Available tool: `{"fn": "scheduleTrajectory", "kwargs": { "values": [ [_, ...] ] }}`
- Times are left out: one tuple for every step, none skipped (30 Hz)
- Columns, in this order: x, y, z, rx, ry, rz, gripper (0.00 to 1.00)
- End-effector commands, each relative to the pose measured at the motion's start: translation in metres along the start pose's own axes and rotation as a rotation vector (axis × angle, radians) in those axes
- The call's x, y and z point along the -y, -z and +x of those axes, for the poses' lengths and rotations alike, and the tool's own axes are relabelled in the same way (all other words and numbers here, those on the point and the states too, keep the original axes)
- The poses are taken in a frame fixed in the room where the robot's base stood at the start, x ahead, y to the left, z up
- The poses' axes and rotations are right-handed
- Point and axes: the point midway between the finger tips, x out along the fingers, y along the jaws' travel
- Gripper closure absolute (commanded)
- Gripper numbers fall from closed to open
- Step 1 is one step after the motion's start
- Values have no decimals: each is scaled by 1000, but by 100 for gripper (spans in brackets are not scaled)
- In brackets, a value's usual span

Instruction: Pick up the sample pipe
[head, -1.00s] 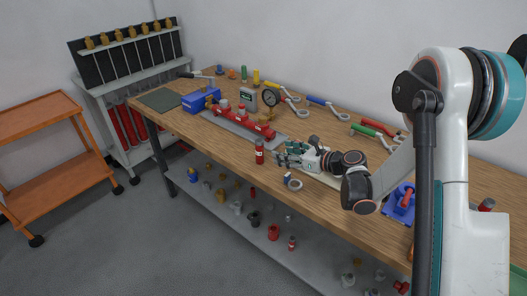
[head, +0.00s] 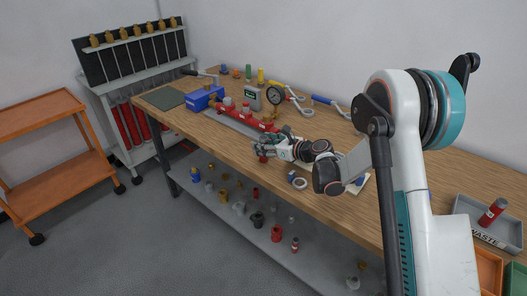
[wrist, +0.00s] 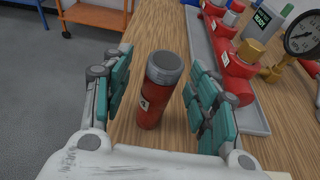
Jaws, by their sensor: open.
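The sample pipe appears to be the short red cylinder with a grey threaded top and a small white label (wrist: 155,95), standing upright on the wooden bench. In the wrist view it stands between my two teal-padded fingers, with a visible gap on each side. My gripper (wrist: 160,65) is open, its fingers on either side of the pipe and not closed on it. In the head view my gripper (head: 266,147) reaches left over the bench and hides most of the red pipe (head: 263,159).
A red manifold (head: 245,120) in a grey tray lies just beyond the pipe, with a round gauge (head: 276,95) behind it. A tape roll (head: 299,183) lies near the front edge. A waste bin (head: 480,222) stands at right. The bench's front edge is close to the pipe.

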Motion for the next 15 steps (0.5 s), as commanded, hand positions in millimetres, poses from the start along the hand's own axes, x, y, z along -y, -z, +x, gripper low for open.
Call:
{"fn": "scheduleTrajectory", "kwargs": {
  "values": [
    [0,1,5,0,-1,-1,46],
    [0,0,6,0,0,-1,46],
    [0,0,6,0,0,-1,46],
    [0,0,6,0,0,-1,46],
    [0,0,6,0,0,-1,46],
    [0,0,6,0,0,-1,46],
    [0,0,6,0,0,-1,46],
    [0,0,5,0,0,-1,48],
    [0,0,5,0,0,-1,57],
    [0,0,5,0,0,-1,64],
    [0,0,5,0,0,-1,71],
    [0,0,5,0,0,-1,80],
    [0,0,5,0,0,-1,87],
    [0,0,5,0,0,-1,94],
    [0,0,5,0,0,-1,100]
  ]
}}
